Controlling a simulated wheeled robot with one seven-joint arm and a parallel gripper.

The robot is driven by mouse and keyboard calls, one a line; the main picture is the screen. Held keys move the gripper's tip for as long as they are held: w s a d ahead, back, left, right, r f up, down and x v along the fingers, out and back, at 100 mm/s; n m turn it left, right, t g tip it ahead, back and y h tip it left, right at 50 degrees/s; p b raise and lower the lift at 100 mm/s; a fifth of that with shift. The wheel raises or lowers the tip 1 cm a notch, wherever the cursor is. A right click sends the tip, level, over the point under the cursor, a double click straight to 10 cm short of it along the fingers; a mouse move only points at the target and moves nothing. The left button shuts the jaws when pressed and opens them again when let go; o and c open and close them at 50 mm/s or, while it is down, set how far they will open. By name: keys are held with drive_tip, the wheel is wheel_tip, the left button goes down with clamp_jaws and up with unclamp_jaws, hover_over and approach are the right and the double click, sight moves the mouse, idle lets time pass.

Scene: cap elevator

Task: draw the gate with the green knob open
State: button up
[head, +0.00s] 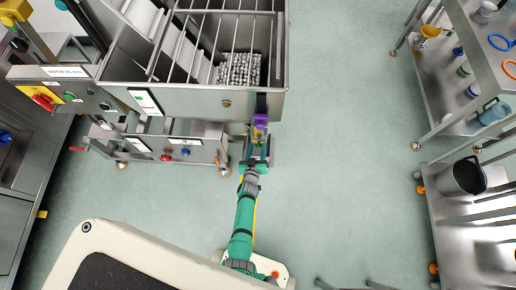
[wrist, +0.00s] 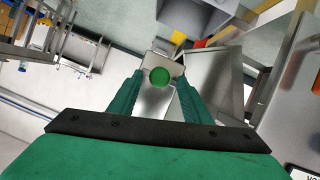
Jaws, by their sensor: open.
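The green knob (wrist: 160,76) shows round in the wrist view, on a small metal plate. My gripper (wrist: 159,79) is open, with one green finger on each side of the knob. I cannot tell whether the fingers touch it. In the head view my gripper (head: 257,140) is at the lower right corner of the steel cap elevator (head: 190,101), just below a purple block (head: 261,119). The green knob cannot be made out in the head view, and the gate's edges are unclear.
The hopper holds a heap of small caps (head: 239,70) behind bars. A control panel with a red-and-yellow switch (head: 42,98) is at the left. A steel shelf (head: 440,85) and a dark bucket (head: 463,178) stand at the right. The floor (head: 340,150) between is clear.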

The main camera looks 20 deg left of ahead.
drive_tip(key=shift+w+f, duration=0.25)
drive_tip(key=shift+w, duration=0.05)
drive_tip(key=shift+d, duration=0.15)
drive_tip(key=shift+s+a, duration=0.1)
drive_tip(key=shift+a, duration=0.1)
clamp_jaws()
drive_tip(key=shift+d, duration=0.1)
